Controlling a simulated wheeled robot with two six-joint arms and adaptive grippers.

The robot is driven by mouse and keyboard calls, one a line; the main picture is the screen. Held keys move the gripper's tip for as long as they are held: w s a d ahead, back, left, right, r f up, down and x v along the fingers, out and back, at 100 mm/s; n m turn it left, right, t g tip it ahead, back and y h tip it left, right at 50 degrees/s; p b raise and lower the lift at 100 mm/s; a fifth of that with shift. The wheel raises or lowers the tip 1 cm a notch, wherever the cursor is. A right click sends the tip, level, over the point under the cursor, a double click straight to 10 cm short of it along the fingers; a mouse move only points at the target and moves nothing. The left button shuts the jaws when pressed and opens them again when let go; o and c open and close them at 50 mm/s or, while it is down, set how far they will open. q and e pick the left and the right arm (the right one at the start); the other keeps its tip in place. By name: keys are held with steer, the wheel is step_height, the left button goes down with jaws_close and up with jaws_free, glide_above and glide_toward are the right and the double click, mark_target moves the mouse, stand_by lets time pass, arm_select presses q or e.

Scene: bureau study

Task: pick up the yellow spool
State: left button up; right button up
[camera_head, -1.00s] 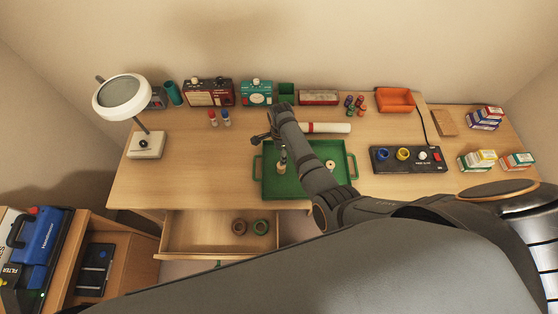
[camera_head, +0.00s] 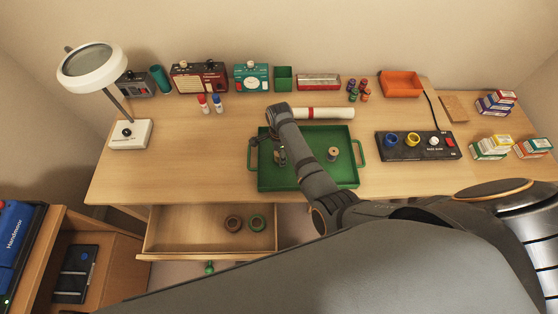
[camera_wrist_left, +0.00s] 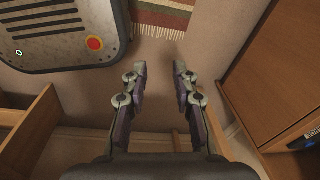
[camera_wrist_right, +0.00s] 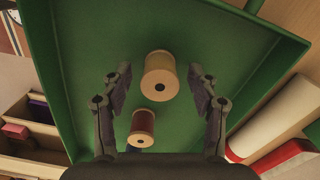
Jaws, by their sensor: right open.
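The yellow spool (camera_wrist_right: 161,76) stands in the green tray (camera_wrist_right: 75,40). In the right wrist view it is between the two open fingers of my right gripper (camera_wrist_right: 158,88), with a gap on each side. In the head view my right gripper (camera_head: 275,150) points down over the left part of the tray and partly hides the yellow spool (camera_head: 282,158). A dark red spool (camera_wrist_right: 143,126) stands beside it, and to its right in the head view (camera_head: 333,154). My left gripper (camera_wrist_left: 160,72) is empty, its fingers apart, above the floor; it is hidden in the head view.
An open drawer (camera_head: 180,232) holding two rings juts out in front. A lamp (camera_head: 130,135) stands at left.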

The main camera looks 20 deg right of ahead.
steer(key=shift+f, duration=0.1)
steer(key=c, duration=1)
arm_select(q)
steer(key=shift+w, duration=0.8)
arm_select(e)
steer(key=shift+c, duration=0.2)
arm_select(q)
steer(key=shift+s+p, duration=0.1)
steer(key=shift+p, duration=0.2)
